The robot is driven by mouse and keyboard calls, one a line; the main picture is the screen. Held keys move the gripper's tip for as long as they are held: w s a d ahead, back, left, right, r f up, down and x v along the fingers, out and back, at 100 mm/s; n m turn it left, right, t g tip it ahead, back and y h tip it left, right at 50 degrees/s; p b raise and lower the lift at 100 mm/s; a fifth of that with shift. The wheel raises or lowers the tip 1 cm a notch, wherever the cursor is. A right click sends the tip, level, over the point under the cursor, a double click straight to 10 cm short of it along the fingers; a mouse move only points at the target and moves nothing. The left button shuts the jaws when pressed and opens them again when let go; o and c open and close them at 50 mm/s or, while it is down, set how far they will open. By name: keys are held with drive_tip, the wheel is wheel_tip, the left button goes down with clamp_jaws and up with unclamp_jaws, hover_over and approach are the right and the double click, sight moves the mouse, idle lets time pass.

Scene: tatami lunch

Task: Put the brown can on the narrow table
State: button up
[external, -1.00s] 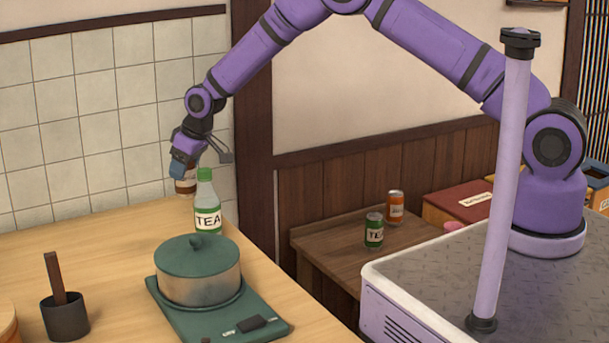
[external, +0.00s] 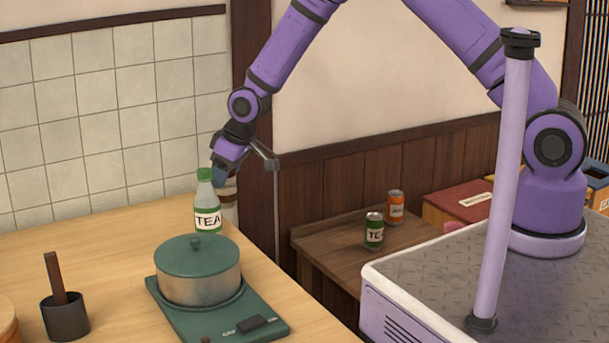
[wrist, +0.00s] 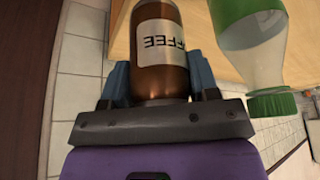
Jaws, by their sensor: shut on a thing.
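The brown can (wrist: 162,55), labelled COFFEE, is between the blue fingers of my gripper (wrist: 160,82) in the wrist view. My gripper (external: 220,174) is shut on it. In the external view the can (external: 230,194) is mostly hidden behind the green-capped tea bottle (external: 207,219) and the gripper. It is near the counter's back right edge; I cannot tell its height. The narrow table (external: 335,241) seems to be the low dark wooden one at right, apart from the gripper.
A green can (external: 374,231) and an orange can (external: 395,207) stand on the narrow table. The tea bottle is close beside the held can. The narrow table's front left part is bare.

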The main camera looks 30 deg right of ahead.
drive_tip(key=w+d+f, duration=0.4)
drive_tip(key=d+f, duration=0.1)
drive_tip(key=d, duration=1.1)
drive_tip(key=w+d+f, duration=0.4)
drive_tip(key=d+f, duration=0.1)
drive_tip(key=d, duration=1)
drive_tip(key=w+d+f, duration=0.4)
drive_tip(key=d+f, duration=0.1)
drive_tip(key=d, duration=1.1)
drive_tip(key=shift+n, duration=0.4)
drive_tip(key=shift+w+d+f, duration=0.1)
drive_tip(key=shift+d+f, duration=0.1)
drive_tip(key=shift+f, duration=2.45)
drive_tip(key=shift+w+d+f, duration=0.1)
drive_tip(key=shift+d+f, duration=0.1)
drive_tip(key=shift+f, duration=2.45)
drive_tip(key=shift+f, duration=0.15)
drive_tip(key=o, duration=0.7)
drive_tip(key=shift+o, duration=1)
